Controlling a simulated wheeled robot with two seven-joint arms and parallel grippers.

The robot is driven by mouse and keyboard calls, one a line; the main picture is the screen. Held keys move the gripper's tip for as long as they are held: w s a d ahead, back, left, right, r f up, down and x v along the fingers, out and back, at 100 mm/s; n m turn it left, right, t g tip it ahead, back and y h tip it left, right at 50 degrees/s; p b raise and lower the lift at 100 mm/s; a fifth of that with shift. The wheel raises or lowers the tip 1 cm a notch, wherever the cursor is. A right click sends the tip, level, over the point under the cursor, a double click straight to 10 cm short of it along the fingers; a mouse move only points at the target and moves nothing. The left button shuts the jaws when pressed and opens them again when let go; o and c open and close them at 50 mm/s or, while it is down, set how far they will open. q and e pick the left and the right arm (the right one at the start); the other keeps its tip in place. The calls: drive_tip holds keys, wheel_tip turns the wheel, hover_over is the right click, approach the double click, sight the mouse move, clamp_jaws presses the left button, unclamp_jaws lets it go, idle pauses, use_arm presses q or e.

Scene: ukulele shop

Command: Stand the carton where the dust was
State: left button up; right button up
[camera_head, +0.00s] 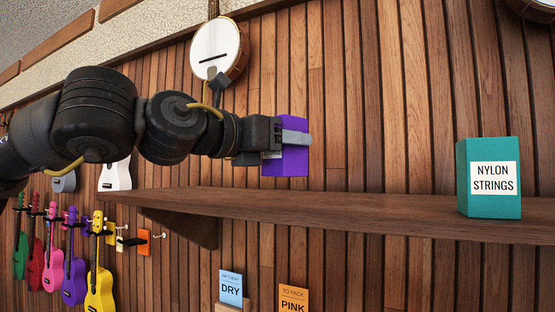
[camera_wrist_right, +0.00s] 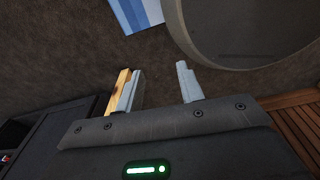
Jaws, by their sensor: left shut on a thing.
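A purple carton (camera_head: 291,158) is held in my left gripper (camera_head: 290,139), whose jaws are shut on it. The carton is upright in the air above the left part of the wooden shelf (camera_head: 340,208); a gap shows between its bottom and the shelf. Most of its label is hidden by the gripper. No dust is visible on the shelf. In the right wrist view, my right gripper (camera_wrist_right: 158,86) has its fingers apart with nothing between them.
A teal NYLON STRINGS carton (camera_head: 489,178) stands at the shelf's right. The shelf's middle is bare. A banjo (camera_head: 216,50) hangs above my left arm. Colourful ukuleles (camera_head: 74,262) hang at lower left. DRY (camera_head: 231,289) and PINK (camera_head: 293,298) cards stand below the shelf.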

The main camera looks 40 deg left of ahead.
sight(282, 170)
use_arm(q)
drive_tip(key=shift+w+a+f, duration=0.2)
drive_tip(key=shift+a+f, duration=0.1)
drive_tip(key=shift+f, duration=0.05)
drive_tip(key=shift+w+f, duration=0.2)
drive_tip(key=shift+d, duration=0.15)
drive_tip(key=shift+f, duration=0.1)
drive_tip(key=f, duration=0.1)
drive_tip(key=f+p, duration=0.1)
drive_tip(key=f, duration=0.1)
drive_tip(key=shift+s+a, duration=0.1)
drive_tip(key=shift+a, duration=0.25)
drive_tip(key=shift+a+f, duration=0.1)
drive_tip(key=shift+f, duration=0.2)
drive_tip(key=shift+d, duration=0.25)
drive_tip(key=shift+f, duration=0.1)
drive_tip(key=o, duration=0.8)
drive_tip(key=shift+c, duration=0.2)
drive_tip(key=shift+o, duration=1.2)
drive_tip(key=shift+a, duration=0.15)
use_arm(e)
drive_tip(key=shift+s+a+r, duration=0.1)
drive_tip(key=shift+s+r, duration=0.4)
drive_tip(key=shift+s, duration=0.2)
